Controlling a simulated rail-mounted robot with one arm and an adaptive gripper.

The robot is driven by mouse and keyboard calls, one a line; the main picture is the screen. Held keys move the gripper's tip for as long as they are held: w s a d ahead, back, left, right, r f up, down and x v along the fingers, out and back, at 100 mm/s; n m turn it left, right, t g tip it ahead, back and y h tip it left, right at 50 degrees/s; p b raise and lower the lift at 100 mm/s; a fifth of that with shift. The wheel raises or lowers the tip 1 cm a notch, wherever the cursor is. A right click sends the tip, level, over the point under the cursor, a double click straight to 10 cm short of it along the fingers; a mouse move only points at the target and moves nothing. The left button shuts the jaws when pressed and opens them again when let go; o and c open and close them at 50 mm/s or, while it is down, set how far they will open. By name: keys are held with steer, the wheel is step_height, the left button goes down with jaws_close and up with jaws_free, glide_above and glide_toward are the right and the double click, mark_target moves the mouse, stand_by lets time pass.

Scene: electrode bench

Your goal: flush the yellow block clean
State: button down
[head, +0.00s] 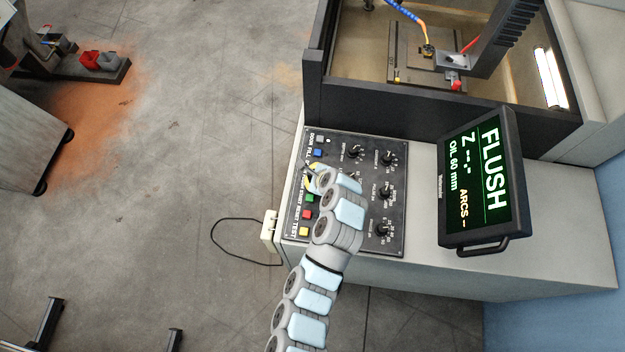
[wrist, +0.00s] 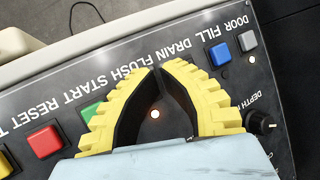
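The control panel (head: 345,235) lies on the bench front, with a row of buttons along its left side. My gripper (wrist: 160,70) is over that row, its yellow fingertips together beside the DRAIN and FLUSH labels. No object shows between the fingers, only a lit lamp (wrist: 155,114) on the panel. The flush and drain buttons are hidden behind the fingers. I cannot tell whether the tips touch a button. The screen (head: 478,180) reads FLUSH, OIL 60 mm. In the tank (head: 480,118), small yellow parts (head: 428,50) show; I cannot tell which is the yellow block.
The green start (wrist: 90,112) and red reset (wrist: 45,142) buttons lie left of the fingers. The blue fill (wrist: 221,54) and grey door (wrist: 247,41) buttons lie right. A depth knob (wrist: 260,122) stands close by. Floor left of the bench is open.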

steer(key=shift+r, duration=0.1)
steer(key=shift+r+p, duration=0.6)
steer(key=shift+r, duration=0.15)
steer(key=shift+r+p, duration=1.55)
steer(key=shift+r, duration=0.95)
